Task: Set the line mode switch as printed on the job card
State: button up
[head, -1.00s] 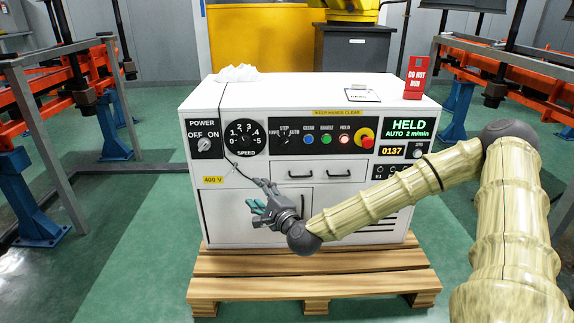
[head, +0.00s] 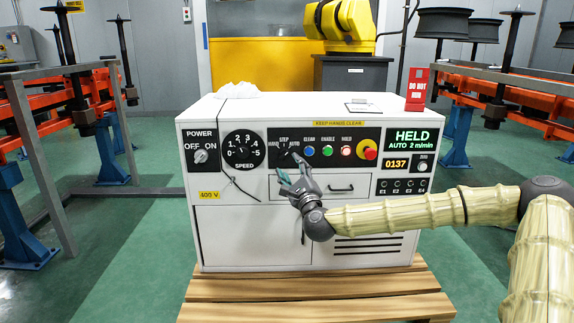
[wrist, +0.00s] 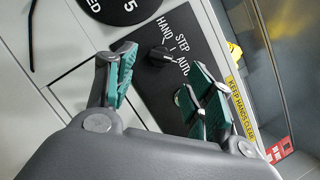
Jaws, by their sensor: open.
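The mode switch is a small black knob (wrist: 160,54) marked HAND, STEP and AUTO; in the head view its dark panel (head: 272,154) sits between the speed dial and the buttons. Its pointer direction is hard to tell. My gripper (head: 290,167) is open and empty, just in front of the panel's lower edge. In the wrist view the knob shows between the two teal-padded fingers (wrist: 165,68), beyond their tips; no contact is visible. A white card (head: 363,107) lies on the cabinet top, its print unreadable.
The white cabinet (head: 250,235) stands on a wooden pallet (head: 320,285). Nearby are the speed dial (head: 243,150), power switch (head: 200,156), coloured buttons (head: 327,150), red emergency button (head: 368,153) and a drawer (head: 345,188). A black cable (head: 235,183) hangs down the left front.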

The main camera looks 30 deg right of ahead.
aim_at(286, 157)
jog(key=shift+b+x, duration=0.8)
jog(key=shift+x, duration=1.9)
jog(key=c, duration=1)
